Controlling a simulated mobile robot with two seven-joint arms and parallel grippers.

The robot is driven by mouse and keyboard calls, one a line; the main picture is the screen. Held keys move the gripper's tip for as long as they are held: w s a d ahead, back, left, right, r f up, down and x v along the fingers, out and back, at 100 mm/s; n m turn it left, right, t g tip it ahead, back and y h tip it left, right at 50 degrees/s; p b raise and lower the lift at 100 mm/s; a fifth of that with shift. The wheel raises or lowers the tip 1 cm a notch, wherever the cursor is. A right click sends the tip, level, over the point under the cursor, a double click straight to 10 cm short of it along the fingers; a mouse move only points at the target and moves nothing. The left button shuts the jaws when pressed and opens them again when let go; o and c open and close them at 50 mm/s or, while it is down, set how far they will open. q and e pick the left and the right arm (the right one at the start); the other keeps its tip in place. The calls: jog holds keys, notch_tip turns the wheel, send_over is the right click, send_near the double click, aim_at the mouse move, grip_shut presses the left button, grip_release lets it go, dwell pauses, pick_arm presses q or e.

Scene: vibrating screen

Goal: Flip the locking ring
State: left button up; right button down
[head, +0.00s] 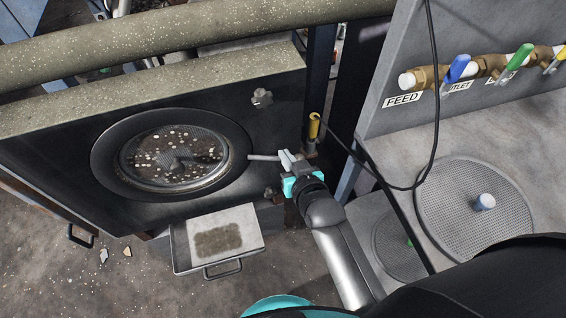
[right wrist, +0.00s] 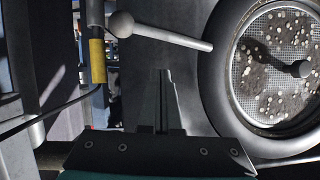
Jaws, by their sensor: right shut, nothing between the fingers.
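The locking ring (head: 107,183) is a wide dark ring around a round mesh screen (head: 175,157) on the dark front panel. In the right wrist view the ring (right wrist: 212,95) fills the right side, with the mesh (right wrist: 275,70) inside it. A pale grey lever rod (head: 262,157) sticks out at the ring's right side. In the right wrist view the rod (right wrist: 170,35) has a round knob (right wrist: 121,24) at its left end. My right gripper (head: 287,157) is shut and empty beside the lever. In the right wrist view its fingertips (right wrist: 161,72) are below the rod, apparently apart from it. My left gripper is not in view.
A grey tray (head: 228,262) juts out below the panel. Knobs (head: 262,97) sit on the panel's right side. A yellow-handled valve (head: 314,126) and a hanging black cable (head: 433,120) are near my right arm. A bench with a perforated disc (head: 470,225) stands right.

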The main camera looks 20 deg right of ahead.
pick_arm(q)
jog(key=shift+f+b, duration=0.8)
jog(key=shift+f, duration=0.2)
pick_arm(e)
jog(key=shift+w+a+f, duration=0.1)
jog(key=shift+w+f, duration=0.15)
jog(key=shift+f, duration=0.4)
jog(key=shift+w+a+f, duration=0.1)
jog(key=shift+w+f, duration=0.15)
jog(key=shift+f, duration=0.35)
jog(key=shift+w+a+f, duration=0.1)
jog(key=shift+w+f, duration=0.15)
jog(key=shift+f, duration=0.4)
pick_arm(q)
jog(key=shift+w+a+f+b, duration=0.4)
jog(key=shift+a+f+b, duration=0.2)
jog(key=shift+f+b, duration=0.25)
pick_arm(e)
jog(key=shift+s+a+f+m+y, duration=0.15)
jog(key=shift+f+m, duration=0.1)
jog(key=shift+f, duration=0.6)
jog(key=shift+a+f+m+y, duration=0.15)
jog(key=shift+f+m, duration=0.1)
jog(key=shift+f, duration=0.55)
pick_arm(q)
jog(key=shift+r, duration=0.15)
pick_arm(e)
jog(key=shift+d, duration=0.1)
